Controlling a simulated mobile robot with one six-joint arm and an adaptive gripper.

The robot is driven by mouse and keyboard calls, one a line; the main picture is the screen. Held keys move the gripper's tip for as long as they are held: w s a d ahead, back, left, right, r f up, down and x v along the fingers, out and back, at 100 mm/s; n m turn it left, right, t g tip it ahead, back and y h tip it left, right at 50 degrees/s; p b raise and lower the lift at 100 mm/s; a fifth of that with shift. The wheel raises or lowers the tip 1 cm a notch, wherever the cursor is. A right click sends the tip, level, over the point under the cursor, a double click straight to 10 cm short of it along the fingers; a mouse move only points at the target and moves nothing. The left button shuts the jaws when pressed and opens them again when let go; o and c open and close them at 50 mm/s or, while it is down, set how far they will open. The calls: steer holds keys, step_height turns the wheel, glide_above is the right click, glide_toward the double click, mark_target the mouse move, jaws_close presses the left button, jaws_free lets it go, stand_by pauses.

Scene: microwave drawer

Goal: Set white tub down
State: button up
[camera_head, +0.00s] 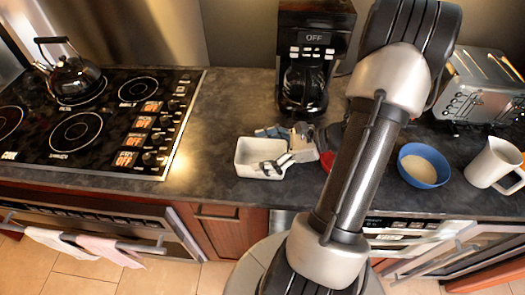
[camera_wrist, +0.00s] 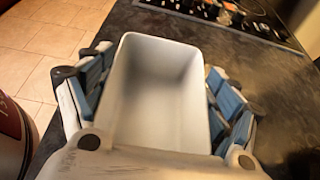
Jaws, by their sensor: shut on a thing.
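The white tub (camera_head: 250,152) is an open, empty rectangular container, upright over the dark counter left of my arm. My gripper (camera_head: 277,152) is shut on it, with one finger on its far side and one on its near side. In the wrist view the tub (camera_wrist: 160,85) sits between the blue-padded fingers of my gripper (camera_wrist: 160,98), which press near its two long walls. The tub's underside is hidden, so I cannot tell whether it touches the counter.
The counter (camera_head: 225,105) is bare to the left of the tub, up to the stove (camera_head: 112,140) with a kettle (camera_head: 75,78). A coffee maker (camera_head: 312,45) stands behind. A blue bowl (camera_head: 424,165), white mug (camera_head: 490,163) and toaster (camera_head: 478,92) are on the right.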

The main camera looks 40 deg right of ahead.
steer(key=shift+f, duration=0.15)
steer(key=o, duration=1)
steer(key=shift+o, duration=0.2)
steer(key=shift+r, duration=0.25)
steer(key=p+v, duration=0.3)
steer(key=v, duration=0.9)
steer(key=shift+p, duration=0.35)
steer(key=shift+f, duration=0.15)
